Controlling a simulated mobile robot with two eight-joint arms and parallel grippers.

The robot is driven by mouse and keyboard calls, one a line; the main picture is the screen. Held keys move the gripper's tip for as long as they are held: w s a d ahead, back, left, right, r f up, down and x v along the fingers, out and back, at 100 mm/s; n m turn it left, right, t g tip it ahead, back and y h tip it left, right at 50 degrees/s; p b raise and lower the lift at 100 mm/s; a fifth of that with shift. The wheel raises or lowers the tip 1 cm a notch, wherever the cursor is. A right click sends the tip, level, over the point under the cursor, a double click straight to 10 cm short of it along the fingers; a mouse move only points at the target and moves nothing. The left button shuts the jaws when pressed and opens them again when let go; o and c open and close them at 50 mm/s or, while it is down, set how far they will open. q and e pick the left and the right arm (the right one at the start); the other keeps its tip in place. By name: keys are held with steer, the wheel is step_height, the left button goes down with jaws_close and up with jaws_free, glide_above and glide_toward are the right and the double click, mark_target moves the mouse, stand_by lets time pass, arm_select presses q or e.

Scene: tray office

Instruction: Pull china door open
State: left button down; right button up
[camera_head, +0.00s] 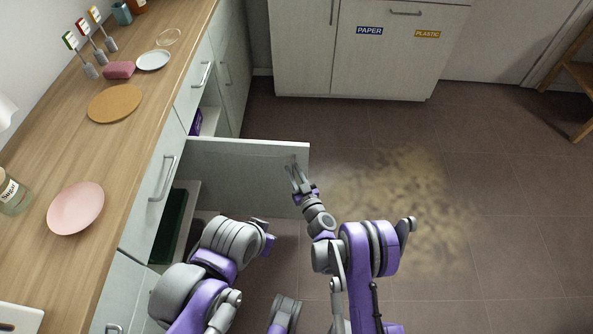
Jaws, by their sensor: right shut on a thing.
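A pale cabinet door (240,155) stands swung out from the counter front, roughly square to it. My right gripper (296,178) is at the door's face near its free edge and is shut on part of the door. Its fingers hide what they grip, so I cannot tell whether it is a handle. My left arm is bent low in front of the cabinets. Its gripper cannot be made out.
Open compartments show a dark green item (170,226) and a purple item (195,122). The wooden counter (120,150) holds a pink plate (76,208), a round board (115,103) and a jar (14,197).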

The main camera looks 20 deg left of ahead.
steer(key=o, duration=0.3)
steer(key=shift+s+a+r, duration=0.1)
steer(key=shift+s+a, duration=0.2)
steer(key=shift+a, duration=0.25)
steer(key=shift+o, duration=0.2)
steer(key=shift+d, duration=0.1)
steer(key=shift+w+d, duration=0.15)
steer(key=b+v, duration=0.8)
steer(key=v, duration=0.2)
steer(key=shift+s+d, duration=0.25)
steer(key=shift+s, duration=0.05)
